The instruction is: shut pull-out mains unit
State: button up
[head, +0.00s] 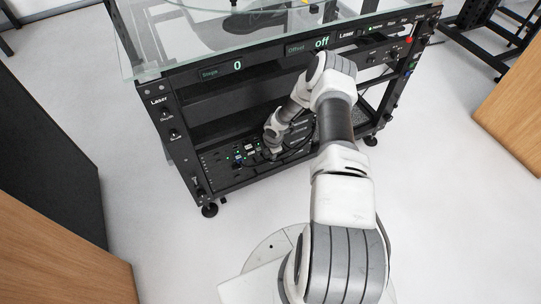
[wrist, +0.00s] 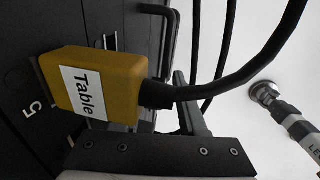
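The mains unit (head: 222,172) is the dark panel low in the black rack, with sockets, small green lights and cables. How far it stands out of the rack is hard to tell. In the wrist view a yellow plug labelled "Table" (wrist: 100,84) sits against a dark panel marked 5 (wrist: 28,108), with a black cable running right. A black handle (wrist: 172,45) stands on the panel behind it. My gripper (head: 272,152) is down at the unit's front, among the cables. Its fingertips are hidden in the head view, and the wrist view does not show clearly whether they hold anything.
The rack carries a glass top (head: 185,62) and displays reading 0 and off. Loose black cables hang near my gripper. Wooden-topped furniture (head: 60,240) stands at left and another piece (head: 515,120) at right. The pale floor before the rack is clear.

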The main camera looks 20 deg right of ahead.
jog(key=shift+d, duration=0.1)
jog(key=s+r+p, duration=0.3)
jog(key=r+p, duration=0.3)
jog(key=r, duration=1.1)
jog(key=shift+s, duration=0.2)
jog(key=shift+r, duration=0.1)
